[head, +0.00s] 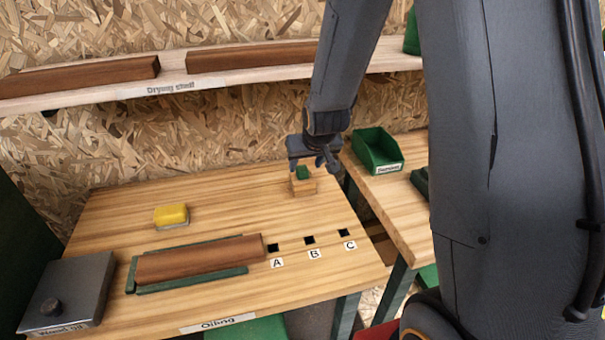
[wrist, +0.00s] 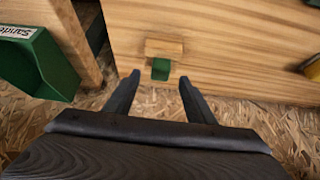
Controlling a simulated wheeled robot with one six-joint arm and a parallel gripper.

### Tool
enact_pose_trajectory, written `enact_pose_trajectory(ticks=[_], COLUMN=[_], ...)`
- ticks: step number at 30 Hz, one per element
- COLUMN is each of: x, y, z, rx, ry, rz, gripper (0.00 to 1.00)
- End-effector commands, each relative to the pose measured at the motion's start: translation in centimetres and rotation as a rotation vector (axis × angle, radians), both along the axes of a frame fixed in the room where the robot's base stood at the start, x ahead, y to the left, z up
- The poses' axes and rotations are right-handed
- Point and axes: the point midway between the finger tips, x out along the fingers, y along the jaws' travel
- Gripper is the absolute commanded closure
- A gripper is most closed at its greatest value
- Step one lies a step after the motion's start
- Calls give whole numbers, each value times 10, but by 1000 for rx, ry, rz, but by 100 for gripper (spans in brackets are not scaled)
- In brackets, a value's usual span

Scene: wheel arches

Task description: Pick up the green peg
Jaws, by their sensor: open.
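The green peg (head: 302,173) stands at a small wooden block (head: 302,187) near the back right of the oiling table. In the wrist view the green peg (wrist: 161,69) shows ahead of the fingers, between their lines, with the wooden block (wrist: 164,47) behind it. My gripper (head: 324,164) is open and empty, beside and a little above the peg in the head view. In the wrist view my gripper's two fingers (wrist: 159,84) are spread apart, and neither is seen touching the peg. The peg's lower end is hidden.
A green bin (head: 377,153) stands on the neighbouring table. A brown wooden bar (head: 200,260) lies in a green holder, left of square holes A, B and C. A yellow sponge (head: 171,215) and a grey box (head: 66,292) are further left. A shelf (head: 200,83) runs behind.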

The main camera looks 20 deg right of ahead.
Motion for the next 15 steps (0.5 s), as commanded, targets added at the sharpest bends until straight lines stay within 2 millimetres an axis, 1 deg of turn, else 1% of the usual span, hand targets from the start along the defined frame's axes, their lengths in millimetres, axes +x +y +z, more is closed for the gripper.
enact_pose_trajectory(ticks=[12,15], x=[24,27], y=[1,1], z=[-31,-36], rx=[0,0], ry=[3,2], rz=[0,0], gripper=[50,50])
